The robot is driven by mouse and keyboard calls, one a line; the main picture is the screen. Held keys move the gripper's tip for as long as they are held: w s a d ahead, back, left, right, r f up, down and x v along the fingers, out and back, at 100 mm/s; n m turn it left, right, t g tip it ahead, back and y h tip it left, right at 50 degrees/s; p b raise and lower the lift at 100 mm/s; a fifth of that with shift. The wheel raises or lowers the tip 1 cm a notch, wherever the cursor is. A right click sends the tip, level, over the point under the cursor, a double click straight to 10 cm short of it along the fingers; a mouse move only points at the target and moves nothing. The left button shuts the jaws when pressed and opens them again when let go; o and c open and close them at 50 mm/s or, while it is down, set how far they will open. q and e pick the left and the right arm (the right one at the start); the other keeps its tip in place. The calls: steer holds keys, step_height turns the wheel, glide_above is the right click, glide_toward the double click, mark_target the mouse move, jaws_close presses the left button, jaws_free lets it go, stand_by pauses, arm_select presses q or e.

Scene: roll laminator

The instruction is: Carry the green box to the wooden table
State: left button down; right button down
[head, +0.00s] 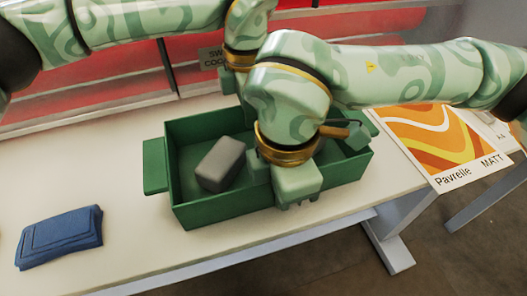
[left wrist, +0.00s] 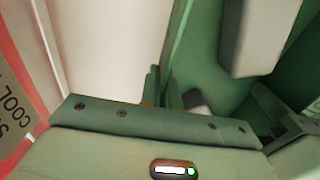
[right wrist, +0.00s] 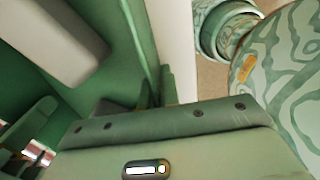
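The green box (head: 215,207) is an open tray with side handles, on or just above the pale table; I cannot tell if it touches. A grey block (head: 221,164) lies inside; it also shows in the left wrist view (left wrist: 262,35) and right wrist view (right wrist: 55,35). My left gripper (left wrist: 163,90) is at the box's far wall, with its fingers close on both sides of it. My right gripper (right wrist: 156,88) is at the near wall, its fingers likewise on both sides. In the head view, my right arm hides part of the box. I see no wooden table.
The pale table (head: 105,160) carries a blue folded item (head: 60,236) at the left. A red machine with a sign (head: 211,57) stands behind the box. An orange patterned sheet (head: 432,140) lies at the right. Floor (head: 440,250) shows at the lower right.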

arm_select(q)
steer(key=shift+r, duration=0.15)
arm_select(e)
steer(key=shift+r, duration=0.1)
